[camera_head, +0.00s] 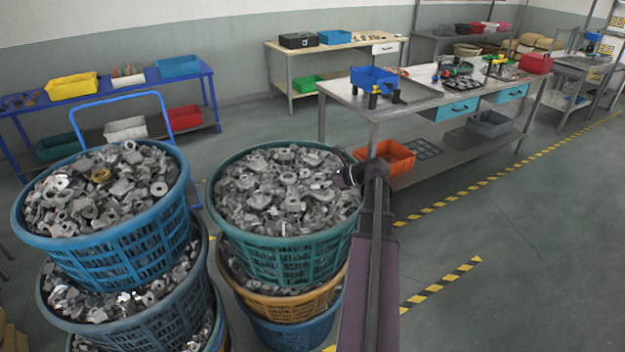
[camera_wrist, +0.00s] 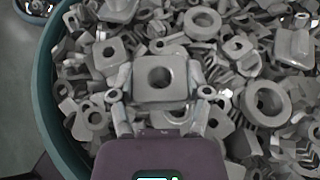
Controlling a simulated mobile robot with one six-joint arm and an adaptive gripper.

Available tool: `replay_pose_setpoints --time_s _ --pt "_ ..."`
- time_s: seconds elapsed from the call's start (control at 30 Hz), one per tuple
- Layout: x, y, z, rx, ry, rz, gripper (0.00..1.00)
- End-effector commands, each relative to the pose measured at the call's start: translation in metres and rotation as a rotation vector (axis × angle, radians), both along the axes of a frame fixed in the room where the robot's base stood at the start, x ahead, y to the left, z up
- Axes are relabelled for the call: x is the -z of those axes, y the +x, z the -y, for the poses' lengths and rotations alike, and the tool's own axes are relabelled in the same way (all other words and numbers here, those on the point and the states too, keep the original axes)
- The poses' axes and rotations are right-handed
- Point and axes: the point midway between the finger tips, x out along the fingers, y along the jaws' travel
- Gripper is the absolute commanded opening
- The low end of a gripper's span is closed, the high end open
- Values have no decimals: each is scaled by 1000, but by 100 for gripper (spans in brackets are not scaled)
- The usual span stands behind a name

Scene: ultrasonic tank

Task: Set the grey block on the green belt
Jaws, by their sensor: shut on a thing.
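In the wrist view, a grey block (camera_wrist: 145,92) with rounded corners and a round hole sits between the two fingers of my gripper (camera_wrist: 159,80). My gripper is shut on it from the left and right sides. Behind and around the block is a heap of similar grey metal parts. In the head view, my gripper (camera_head: 342,179) is at the right side of the top teal basket (camera_head: 290,253), over the heap. The block cannot be made out there. Whether it is clear of the heap is hard to tell. I can make out no green belt in either view.
A stack of blue baskets (camera_head: 118,252) full of metal parts stands at the left, beside a blue trolley handle (camera_head: 118,97). A steel workbench (camera_head: 345,92) stands behind, with an orange bin (camera_head: 388,157) on its lower shelf. The floor at the right is open, with yellow-black stripes.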

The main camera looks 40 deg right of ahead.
Motion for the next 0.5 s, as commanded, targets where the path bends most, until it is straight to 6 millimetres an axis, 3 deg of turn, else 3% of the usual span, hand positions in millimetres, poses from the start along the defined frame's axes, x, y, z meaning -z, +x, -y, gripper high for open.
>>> replay_pose_setpoints --time_s 0.2,0.5 --pt "5 38 22 -1 0 0 8" --pt "6 57 31 0 0 0 8"
